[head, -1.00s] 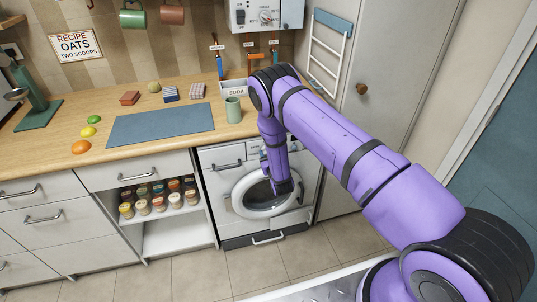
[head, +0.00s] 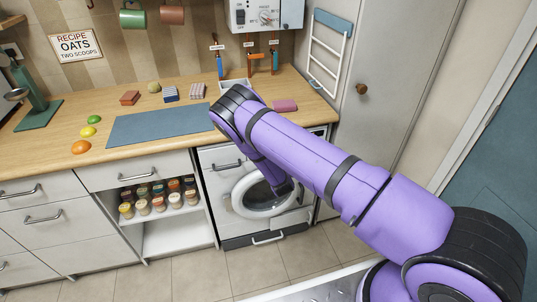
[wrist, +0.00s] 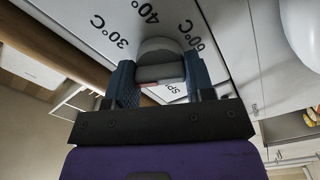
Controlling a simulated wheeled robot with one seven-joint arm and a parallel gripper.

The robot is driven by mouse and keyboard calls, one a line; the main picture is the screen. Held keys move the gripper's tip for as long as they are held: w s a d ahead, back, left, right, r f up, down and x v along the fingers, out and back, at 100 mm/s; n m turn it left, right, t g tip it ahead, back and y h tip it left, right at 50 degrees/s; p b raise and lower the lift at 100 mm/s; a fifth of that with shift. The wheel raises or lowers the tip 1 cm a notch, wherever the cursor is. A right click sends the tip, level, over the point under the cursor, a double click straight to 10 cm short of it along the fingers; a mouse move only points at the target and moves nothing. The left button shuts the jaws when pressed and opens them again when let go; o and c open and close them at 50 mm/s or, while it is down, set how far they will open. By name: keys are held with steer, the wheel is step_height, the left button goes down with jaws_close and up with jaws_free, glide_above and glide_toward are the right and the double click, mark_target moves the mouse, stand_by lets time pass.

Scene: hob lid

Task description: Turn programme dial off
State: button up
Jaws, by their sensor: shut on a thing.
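The programme dial (wrist: 160,52) is a grey knob on the white panel of the washing machine (head: 221,158). In the wrist view it sits between the two blue fingers of my gripper (wrist: 160,80), which is shut on it. Printed marks around it read 30°C, 40° and 60°C, and a partly covered label lies below it. No off mark shows, and I cannot tell which mark the dial points at. In the head view my purple arm hides the dial, and the gripper is hard to make out.
The round machine door (head: 240,203) is below the panel. A tall cupboard (head: 385,60) stands to the right. The tiled floor in front is clear.

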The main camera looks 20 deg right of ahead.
steer(key=n, duration=0.5)
stand_by(0.6)
steer(key=o, duration=0.9)
steer(key=s, duration=1.1)
